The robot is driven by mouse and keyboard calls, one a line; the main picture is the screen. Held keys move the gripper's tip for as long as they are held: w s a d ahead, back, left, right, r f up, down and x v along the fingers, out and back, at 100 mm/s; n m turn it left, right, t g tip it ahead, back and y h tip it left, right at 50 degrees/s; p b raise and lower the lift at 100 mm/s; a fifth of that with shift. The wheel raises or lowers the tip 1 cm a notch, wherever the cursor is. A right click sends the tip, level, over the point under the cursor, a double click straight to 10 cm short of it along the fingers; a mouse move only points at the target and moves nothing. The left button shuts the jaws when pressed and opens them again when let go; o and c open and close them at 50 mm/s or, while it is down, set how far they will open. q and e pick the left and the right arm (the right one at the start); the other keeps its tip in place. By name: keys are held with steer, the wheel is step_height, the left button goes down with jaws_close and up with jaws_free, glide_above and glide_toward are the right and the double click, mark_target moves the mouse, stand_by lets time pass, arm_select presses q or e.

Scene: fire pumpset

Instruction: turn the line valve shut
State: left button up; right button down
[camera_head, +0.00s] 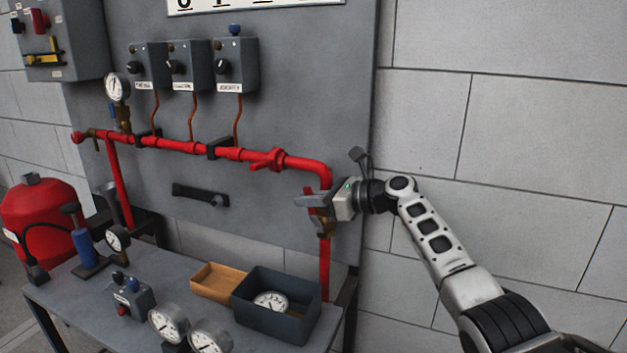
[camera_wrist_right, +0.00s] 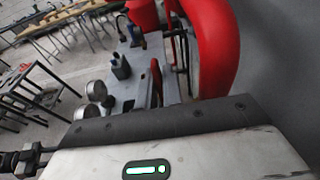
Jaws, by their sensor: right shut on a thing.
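A red pipe (camera_head: 300,163) runs along the grey panel and turns down at its right end. A brass valve body (camera_head: 326,228) sits on the vertical part, with a red handle (camera_head: 311,190) partly hidden behind my fingers. My right gripper (camera_head: 313,201) reaches in from the right and is shut on this handle, in front of the pipe. In the right wrist view the pipe (camera_wrist_right: 208,45) looms close, and a thin red piece (camera_wrist_right: 156,80), probably the handle, stands above the gripper body. Another red valve handle (camera_head: 268,160) sits on the horizontal pipe. My left gripper is out of view.
Below stands a grey bench (camera_head: 130,315) with an open dark bin (camera_head: 278,305) holding a gauge, a wooden tray (camera_head: 217,283) and loose gauges (camera_head: 168,322). A red tank (camera_head: 40,215) stands left. Switch boxes (camera_head: 235,67) hang above. The wall at right is bare.

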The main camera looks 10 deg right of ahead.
stand_by(0.3)
steer(key=c, duration=1.5)
jaws_free()
steer(key=shift+c, duration=0.2)
steer(key=v, duration=1.5)
steer(key=shift+s+d+r+b, duration=0.2)
steer(key=shift+d+r+b, duration=0.1)
steer(key=shift+b, duration=0.1)
